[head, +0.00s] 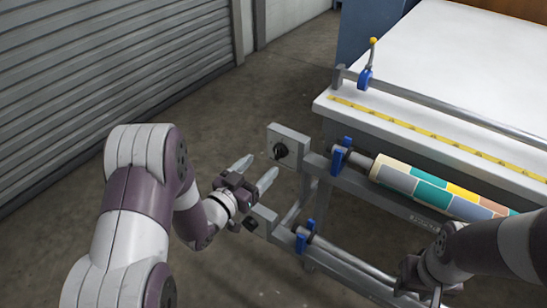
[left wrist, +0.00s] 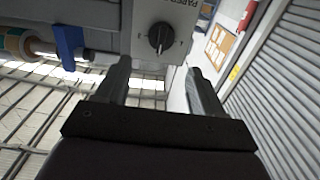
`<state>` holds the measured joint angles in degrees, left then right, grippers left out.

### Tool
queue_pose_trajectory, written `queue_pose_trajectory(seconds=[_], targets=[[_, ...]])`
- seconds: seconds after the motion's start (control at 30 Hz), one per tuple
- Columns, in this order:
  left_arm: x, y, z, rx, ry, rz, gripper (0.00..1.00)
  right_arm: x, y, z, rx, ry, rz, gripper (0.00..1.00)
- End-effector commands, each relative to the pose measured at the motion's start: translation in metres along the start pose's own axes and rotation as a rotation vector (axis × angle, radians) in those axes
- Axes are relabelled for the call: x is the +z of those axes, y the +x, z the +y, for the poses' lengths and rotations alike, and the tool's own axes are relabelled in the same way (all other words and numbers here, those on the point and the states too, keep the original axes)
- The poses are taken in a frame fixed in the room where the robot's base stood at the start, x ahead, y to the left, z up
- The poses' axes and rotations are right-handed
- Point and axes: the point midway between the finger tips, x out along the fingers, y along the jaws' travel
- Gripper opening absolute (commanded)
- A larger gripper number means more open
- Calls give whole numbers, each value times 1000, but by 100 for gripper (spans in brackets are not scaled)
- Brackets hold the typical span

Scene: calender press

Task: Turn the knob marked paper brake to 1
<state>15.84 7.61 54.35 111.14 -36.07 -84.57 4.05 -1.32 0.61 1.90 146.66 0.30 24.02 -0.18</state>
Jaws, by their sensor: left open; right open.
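A black knob (head: 280,151) sits on a light grey square plate (head: 296,143) at the left end of the press frame in the head view. In the left wrist view the knob (left wrist: 160,38) shows on its plate (left wrist: 143,14), with partly cut-off lettering above it and small marks on both sides. My left gripper (head: 259,170) is open and empty, its fingers pointing toward the plate, apart from the knob. Its two fingers (left wrist: 160,75) frame the knob from below in the left wrist view. My right gripper (head: 424,292) is at the bottom right of the head view, partly hidden by its arm.
A roll of coloured patterned paper (head: 430,185) lies on the frame right of the plate, with blue brackets (head: 341,156). A lower bar (head: 350,262) runs below. A white table (head: 450,60) stands behind. The floor at left is clear up to a shutter (head: 90,80).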

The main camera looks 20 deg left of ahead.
Motion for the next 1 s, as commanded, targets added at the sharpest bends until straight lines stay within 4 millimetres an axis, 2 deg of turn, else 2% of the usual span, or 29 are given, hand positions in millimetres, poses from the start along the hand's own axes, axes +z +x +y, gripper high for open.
queue_pose_trajectory(seconds=[0.1,0.3,0.43,0.63,0.67,0.8,0.83,1.0], targets=[[1,30,1,3,1,0,68,0,3,0,0,0,0,43],[1,63,0,0,1,-1,68,1,4,0,0,0,-1,43],[1,70,0,-1,-1,-3,68,1,5,0,0,0,-1,43],[1,70,0,-2,0,-3,68,1,5,0,0,0,-1,43],[1,70,0,-2,0,-3,64,1,5,0,0,0,-1,43],[1,70,0,-2,0,-3,19,1,5,0,0,0,-1,43],[1,70,0,-2,0,-3,12,1,5,0,0,0,-1,43],[0,70,0,-2,-4,-3,12,1,4,0,0,0,-1,43]])
